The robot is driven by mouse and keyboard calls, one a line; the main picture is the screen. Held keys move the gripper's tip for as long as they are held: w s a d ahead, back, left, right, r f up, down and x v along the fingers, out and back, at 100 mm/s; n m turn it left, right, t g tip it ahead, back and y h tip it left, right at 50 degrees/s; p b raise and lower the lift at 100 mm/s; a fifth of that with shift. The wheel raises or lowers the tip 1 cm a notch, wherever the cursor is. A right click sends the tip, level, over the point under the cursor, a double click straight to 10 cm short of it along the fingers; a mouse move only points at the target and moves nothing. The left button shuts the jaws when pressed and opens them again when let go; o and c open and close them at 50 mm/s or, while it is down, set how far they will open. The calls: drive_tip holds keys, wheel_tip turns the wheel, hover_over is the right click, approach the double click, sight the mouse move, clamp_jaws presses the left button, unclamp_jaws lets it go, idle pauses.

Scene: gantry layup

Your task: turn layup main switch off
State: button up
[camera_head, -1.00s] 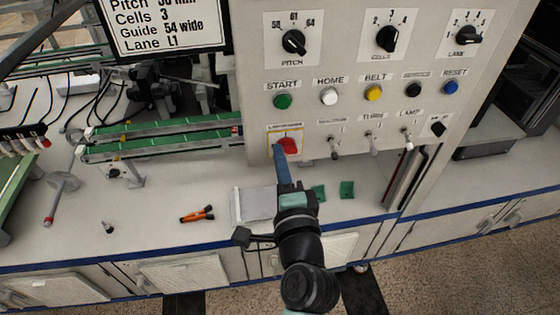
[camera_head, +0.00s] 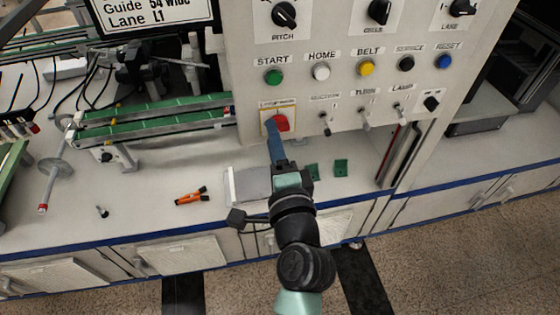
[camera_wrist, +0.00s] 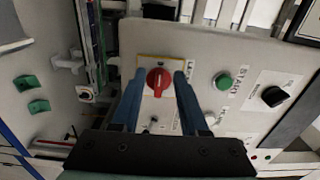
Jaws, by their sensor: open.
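The layup main switch is a red rotary knob (camera_head: 279,124) on a yellow-edged plate, low on the left of the grey control panel. In the wrist view the red knob (camera_wrist: 158,80) sits between the two blue fingers of my gripper (camera_wrist: 155,82). One finger is on each side, with the knob's ridge roughly upright in that picture. The fingers are open, and I cannot tell whether either touches the knob. In the head view my gripper (camera_head: 276,134) reaches up to the knob from below and hides part of its plate.
Above the switch are a green START button (camera_head: 273,77), a white HOME button (camera_head: 321,71) and a yellow BELT button (camera_head: 366,67). Toggle switches (camera_head: 326,124) stand right of it. An orange tool (camera_head: 191,196) and a grey box (camera_head: 250,184) lie on the bench.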

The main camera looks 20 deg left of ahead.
drive_tip(key=b+v, duration=0.2)
drive_tip(key=v, duration=1)
drive_tip(key=shift+s, duration=0.1)
